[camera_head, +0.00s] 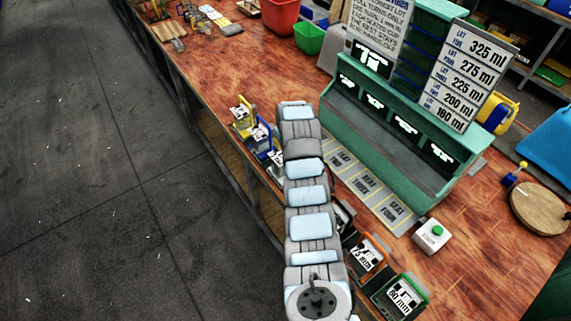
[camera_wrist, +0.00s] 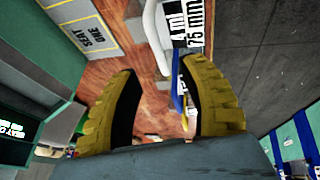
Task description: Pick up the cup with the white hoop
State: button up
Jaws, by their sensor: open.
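The cup with the white hoop shows in the wrist view, its pale curved hoop (camera_wrist: 157,40) just beyond and between my fingertips. A label reading "75 mm" (camera_wrist: 192,24) sits beside the hoop; the cup body is largely cut off by the frame's top. My gripper (camera_wrist: 158,72) is open, with its two yellow ribbed fingers spread and nothing visibly clasped. I cannot tell whether the fingers touch the hoop. In the head view my arm hides the gripper and most of this cup; a pale labelled part (camera_head: 276,157) shows at the arm's left edge.
The blue-hooped cup (camera_head: 260,139) and yellow-hooped cup (camera_head: 241,117) stand close by along the table edge. Orange (camera_head: 367,254) and green (camera_head: 403,294) hooped cups stand nearer. The green press housing (camera_head: 390,140) rises right of my arm, behind the labelled seats (camera_head: 368,185).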

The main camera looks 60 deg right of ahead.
jog(key=shift+x, duration=2.15)
jog(key=shift+w+d+f, duration=0.1)
jog(key=shift+d+f, duration=0.1)
jog(key=shift+f, duration=0.45)
jog(key=shift+f, duration=0.1)
grip_shut()
